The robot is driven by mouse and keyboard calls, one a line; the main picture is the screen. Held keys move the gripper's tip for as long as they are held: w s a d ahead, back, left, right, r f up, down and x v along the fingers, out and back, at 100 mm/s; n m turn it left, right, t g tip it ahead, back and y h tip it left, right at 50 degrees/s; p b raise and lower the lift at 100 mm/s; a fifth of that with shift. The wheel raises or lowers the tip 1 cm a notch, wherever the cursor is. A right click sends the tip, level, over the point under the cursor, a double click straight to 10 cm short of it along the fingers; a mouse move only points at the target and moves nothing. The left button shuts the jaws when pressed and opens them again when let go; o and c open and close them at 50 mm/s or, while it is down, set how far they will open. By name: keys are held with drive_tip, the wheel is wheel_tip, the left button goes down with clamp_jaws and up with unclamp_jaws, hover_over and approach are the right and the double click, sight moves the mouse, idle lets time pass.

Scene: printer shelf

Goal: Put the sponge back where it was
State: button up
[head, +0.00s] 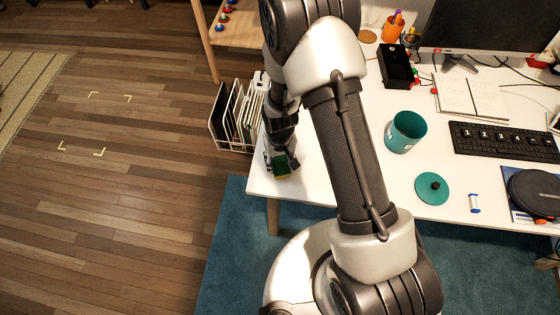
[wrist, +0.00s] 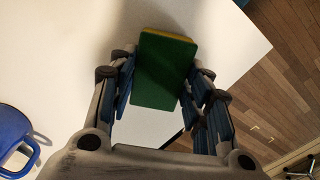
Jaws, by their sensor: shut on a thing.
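The sponge (wrist: 163,72) is green with a yellow layer along its edge. In the head view the sponge (head: 281,165) is at the left end of the white desk (head: 310,180), close to its corner. My gripper (wrist: 160,88) is shut on the sponge, with a finger at each side of it. In the head view my gripper (head: 281,162) points down at the desktop. I cannot tell whether the sponge touches the desk. My arm hides part of the desk's middle.
A file rack (head: 238,118) stands left of the desk. A teal canister (head: 406,132), a teal lid (head: 432,188), a keyboard (head: 500,140) and a black box (head: 397,67) are on the desk to the right. A blue object (wrist: 14,137) shows in the wrist view. The desk's left corner is clear.

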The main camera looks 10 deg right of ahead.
sight(280, 163)
drive_tip(key=shift+f, duration=0.2)
drive_tip(key=o, duration=1.1)
drive_tip(key=shift+r, duration=0.1)
drive_tip(key=shift+r, duration=0.1)
wheel_tip(280, 163, up, 12)
drive_tip(key=p, duration=0.3)
drive_tip(key=shift+r+p, duration=0.15)
drive_tip(key=shift+p, duration=0.2)
